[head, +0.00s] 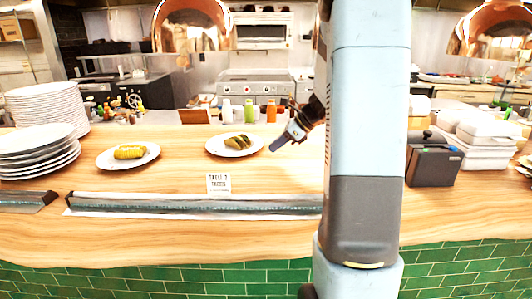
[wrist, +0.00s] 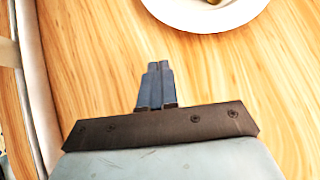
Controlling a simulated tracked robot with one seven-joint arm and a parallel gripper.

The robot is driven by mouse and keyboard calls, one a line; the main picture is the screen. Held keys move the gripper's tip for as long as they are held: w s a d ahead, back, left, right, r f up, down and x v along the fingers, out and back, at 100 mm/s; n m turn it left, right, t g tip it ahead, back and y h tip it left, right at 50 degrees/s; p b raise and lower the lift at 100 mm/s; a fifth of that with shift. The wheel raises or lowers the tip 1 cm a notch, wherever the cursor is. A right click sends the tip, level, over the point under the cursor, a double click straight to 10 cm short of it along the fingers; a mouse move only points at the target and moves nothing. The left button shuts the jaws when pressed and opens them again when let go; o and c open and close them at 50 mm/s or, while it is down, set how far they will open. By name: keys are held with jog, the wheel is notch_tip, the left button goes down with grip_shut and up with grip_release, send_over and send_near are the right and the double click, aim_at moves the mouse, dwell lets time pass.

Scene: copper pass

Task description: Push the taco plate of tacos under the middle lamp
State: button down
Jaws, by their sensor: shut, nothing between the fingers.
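A white plate (head: 222,152) holds greenish-brown pieces (head: 238,142) and lies mid-counter. Another white plate (head: 106,162) to its left holds a row of yellow pieces (head: 130,152). I cannot tell for sure which food is the tacos. My gripper (head: 277,147) is shut and empty, low over the counter just right of the greenish plate. In the wrist view the fingers (wrist: 158,66) are closed together, apart from that plate's rim (wrist: 205,24) at the top. Copper lamps hang at upper left (head: 195,28) and upper right (head: 490,32).
Stacked white plates (head: 40,150) stand at the left. Several bottles (head: 249,110) line the back edge. A small card (head: 219,183) and a dark glassy strip (head: 190,204) lie in front. A dark box (head: 432,165) and white containers (head: 485,140) stand right. Bare counter separates the plates.

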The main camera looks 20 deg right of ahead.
jog(key=shift+v, duration=2.55)
jog(key=c, duration=1.8)
grip_release()
